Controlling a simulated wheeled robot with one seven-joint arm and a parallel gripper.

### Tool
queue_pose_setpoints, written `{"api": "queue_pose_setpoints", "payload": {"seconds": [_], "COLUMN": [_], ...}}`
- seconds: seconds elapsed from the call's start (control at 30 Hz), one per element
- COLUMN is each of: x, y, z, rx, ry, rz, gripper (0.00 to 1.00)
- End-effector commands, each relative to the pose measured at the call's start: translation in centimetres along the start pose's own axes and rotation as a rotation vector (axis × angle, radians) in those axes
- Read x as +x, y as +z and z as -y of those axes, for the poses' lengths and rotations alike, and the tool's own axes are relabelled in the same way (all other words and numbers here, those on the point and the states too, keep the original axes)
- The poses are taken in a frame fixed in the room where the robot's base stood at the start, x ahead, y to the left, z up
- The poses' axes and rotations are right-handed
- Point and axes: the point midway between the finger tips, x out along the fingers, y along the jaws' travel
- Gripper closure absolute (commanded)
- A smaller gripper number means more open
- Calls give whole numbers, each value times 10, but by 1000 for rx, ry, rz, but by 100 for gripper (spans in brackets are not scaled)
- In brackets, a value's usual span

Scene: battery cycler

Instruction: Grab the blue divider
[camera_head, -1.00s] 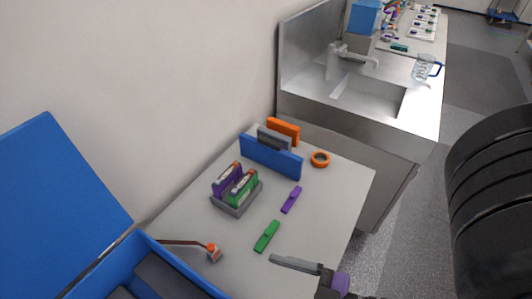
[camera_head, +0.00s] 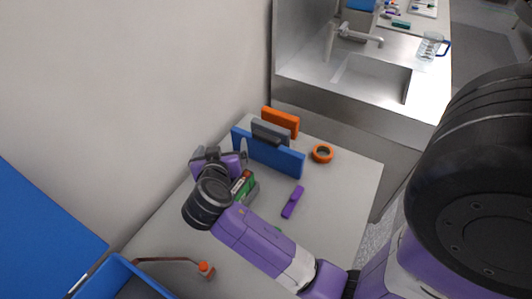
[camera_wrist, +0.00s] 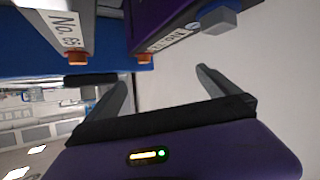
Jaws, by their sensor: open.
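The blue divider (camera_head: 268,153) is an upright blue panel standing on the table in the head view, with a grey block and an orange block behind it. My gripper (camera_head: 219,155) is just left of the divider's left end, above the rack of batteries. In the wrist view my gripper (camera_wrist: 160,90) is open, its two grey fingers apart with nothing held between them. A blue surface, apparently the divider (camera_wrist: 108,66), lies behind the labelled purple and white-grey cells near the fingers. Whether a finger touches anything I cannot tell.
The green cell (camera_head: 244,186) in the rack is partly hidden by my arm. An orange ring (camera_head: 322,153) and a purple piece (camera_head: 292,202) lie to the right. The blue box (camera_head: 112,277) is at lower left, the sink (camera_head: 370,76) behind.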

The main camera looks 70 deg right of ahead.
Motion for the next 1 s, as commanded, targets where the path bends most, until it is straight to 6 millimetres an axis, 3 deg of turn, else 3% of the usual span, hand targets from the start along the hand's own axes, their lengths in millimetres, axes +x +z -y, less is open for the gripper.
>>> {"api": "queue_pose_setpoints", "payload": {"seconds": [0.1, 0.3, 0.47, 1.0], "x": [5, -6, -5, 49], "y": [-6, -6, -4, 4], "z": [-39, -80, -92, -124], "rx": [144, 314, 352, 350], "ry": [233, 474, 531, 528], "rz": [21, 17, 12, 14], "gripper": [0, 0, 0, 0]}}
